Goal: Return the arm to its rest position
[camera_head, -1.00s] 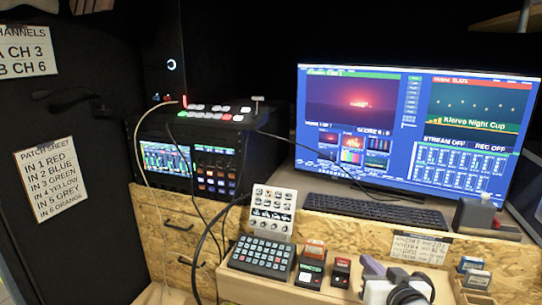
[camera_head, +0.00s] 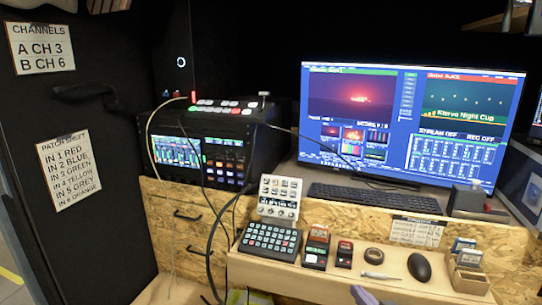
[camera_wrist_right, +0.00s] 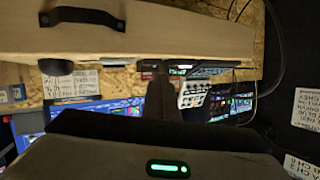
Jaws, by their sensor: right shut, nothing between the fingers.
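My right gripper (camera_wrist_right: 157,78) shows in the right wrist view as dark fingers, shut and empty, below the wooden shelf's edge. The rest of that arm is out of the picture. I do not see my left gripper.
Behind are a monitor (camera_head: 400,110), a keyboard (camera_head: 370,198) and a switcher (camera_head: 200,160). Cables hang at the left.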

